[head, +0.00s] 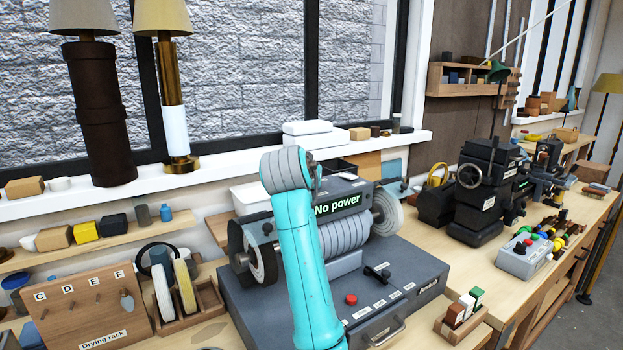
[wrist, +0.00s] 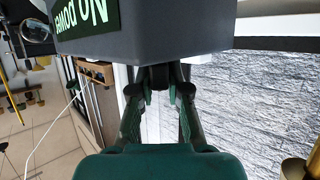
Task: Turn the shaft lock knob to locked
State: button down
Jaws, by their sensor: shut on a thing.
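My gripper (wrist: 159,82) is shut on a small dark knob-like part (wrist: 158,71) at the edge of the grey housing with the "No power" display (wrist: 83,13). The wrist view shows this housing upside down. Most of the held part is hidden between the fingers, and I cannot read a lock mark on it. In the head view my teal arm reaches up in front of the grey machine (head: 240,303), its end beside the display (head: 337,204), and the fingertips are hidden. A black handle (head: 376,271) stands on the machine's deck, apart from my gripper.
A red button (head: 351,299) is on the machine's front. Wheels (head: 387,213) flank its shaft. A drying rack (head: 92,308) stands at left, a small wooden block with coloured bars (head: 461,314) at front right. Lamps (head: 178,110) stand on the sill behind.

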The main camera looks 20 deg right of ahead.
jog(key=shift+m+g+h, duration=1.7)
jog(key=shift+m+h, duration=0.4)
jog(key=shift+m, duration=0.2)
jog(key=c, duration=1.1)
grip_release()
jog(key=shift+c, duration=0.2)
jog(key=shift+a, duration=0.1)
jog(key=v, duration=0.7)
jog(key=shift+a, duration=0.25)
